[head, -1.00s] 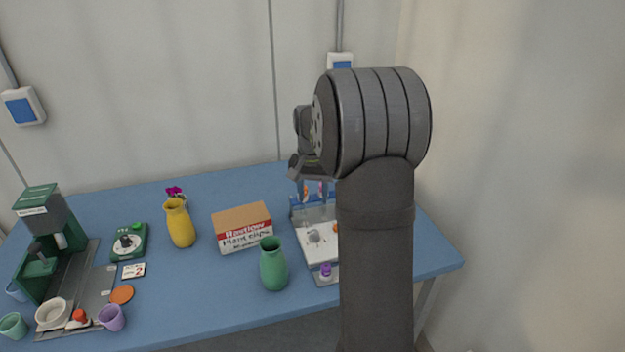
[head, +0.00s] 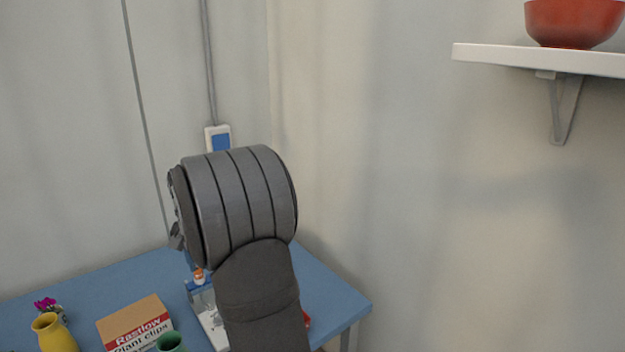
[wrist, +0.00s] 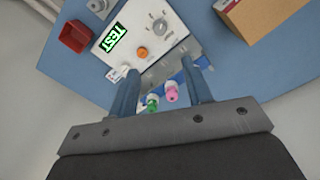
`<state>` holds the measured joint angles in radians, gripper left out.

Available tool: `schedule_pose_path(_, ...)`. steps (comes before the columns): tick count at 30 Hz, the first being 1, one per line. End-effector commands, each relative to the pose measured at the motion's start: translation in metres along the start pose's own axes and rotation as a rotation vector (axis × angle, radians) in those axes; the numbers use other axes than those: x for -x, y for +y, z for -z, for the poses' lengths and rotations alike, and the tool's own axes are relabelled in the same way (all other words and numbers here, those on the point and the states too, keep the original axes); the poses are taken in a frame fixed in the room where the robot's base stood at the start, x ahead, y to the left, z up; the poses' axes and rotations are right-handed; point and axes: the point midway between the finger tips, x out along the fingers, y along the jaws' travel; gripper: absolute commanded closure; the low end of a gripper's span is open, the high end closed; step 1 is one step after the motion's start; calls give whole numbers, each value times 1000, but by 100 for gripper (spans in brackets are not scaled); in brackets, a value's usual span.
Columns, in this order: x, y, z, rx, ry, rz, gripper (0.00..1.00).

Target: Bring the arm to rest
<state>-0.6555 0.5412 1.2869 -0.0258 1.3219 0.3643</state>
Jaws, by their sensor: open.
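My gripper (wrist: 160,88) shows in the wrist view with its two fingers apart and nothing clamped between them. In the head view my bent arm hides the gripper and most of the device (head: 207,318).
A cardboard box (head: 136,322), a yellow vase (head: 54,334) and a green vase (head: 171,342) stand left of my arm on the blue table (head: 325,288). A small red bin (wrist: 74,36) is by the device. A wall shelf (head: 500,54) with a red bowl (head: 572,22) is upper right.

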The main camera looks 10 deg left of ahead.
Motion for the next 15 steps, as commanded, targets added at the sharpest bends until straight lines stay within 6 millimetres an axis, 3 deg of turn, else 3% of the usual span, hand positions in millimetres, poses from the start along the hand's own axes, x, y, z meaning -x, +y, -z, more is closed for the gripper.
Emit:
schedule_pose_path(5,-22,0,-1,0,-4,-1,54)
schedule_pose_path(15,-89,0,-1,0,-5,-2,54)
